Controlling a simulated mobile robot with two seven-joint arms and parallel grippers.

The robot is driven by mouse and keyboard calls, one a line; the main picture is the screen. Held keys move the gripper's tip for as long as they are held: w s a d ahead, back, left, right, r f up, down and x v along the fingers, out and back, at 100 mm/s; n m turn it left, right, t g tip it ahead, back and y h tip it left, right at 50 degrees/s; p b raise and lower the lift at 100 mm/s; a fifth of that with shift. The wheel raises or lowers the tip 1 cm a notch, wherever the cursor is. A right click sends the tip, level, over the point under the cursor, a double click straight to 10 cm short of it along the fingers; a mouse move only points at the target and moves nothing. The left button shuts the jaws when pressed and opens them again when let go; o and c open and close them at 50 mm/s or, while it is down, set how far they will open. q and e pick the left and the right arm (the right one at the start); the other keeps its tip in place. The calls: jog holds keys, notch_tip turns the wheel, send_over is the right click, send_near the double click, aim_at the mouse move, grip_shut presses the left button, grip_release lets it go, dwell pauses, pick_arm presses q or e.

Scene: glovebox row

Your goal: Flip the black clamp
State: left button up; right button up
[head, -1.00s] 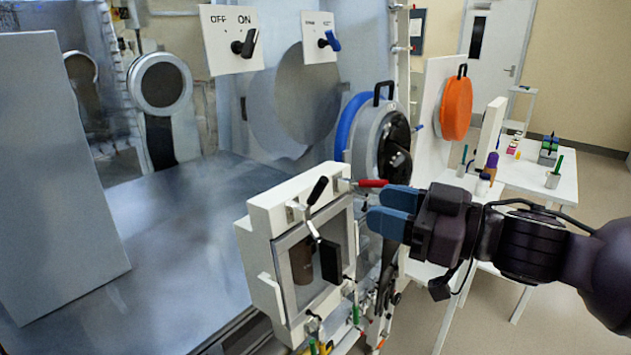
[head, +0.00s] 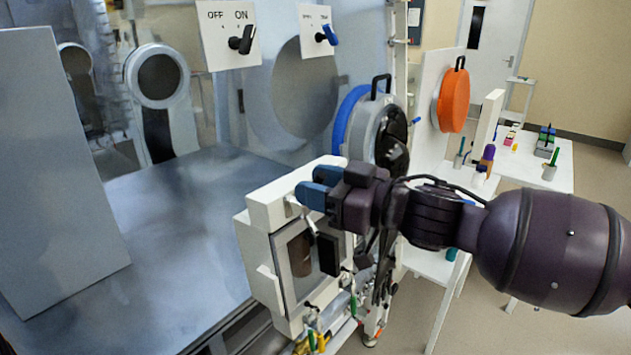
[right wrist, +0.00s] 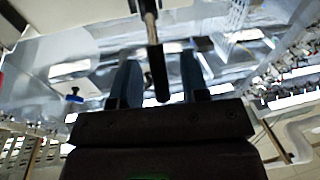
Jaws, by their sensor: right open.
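The black clamp sits on the upper front of the white box (head: 260,235), which has a dark window. In the right wrist view the black clamp (right wrist: 157,72) shows as a black grip on a metal bar, standing between the two blue fingers of my right gripper (right wrist: 158,88). The fingers are open on either side of it, with a visible gap to each. My left gripper is not in view.
A black block (head: 328,254) sticks out in front of the box window. A round port with a black handle (head: 380,86) stands behind the gripper. An OFF/ON panel (head: 228,36) hangs above. A white table (head: 548,178) with small items stands at right.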

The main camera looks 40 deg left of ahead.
jog(key=shift+a, duration=0.25)
grip_shut()
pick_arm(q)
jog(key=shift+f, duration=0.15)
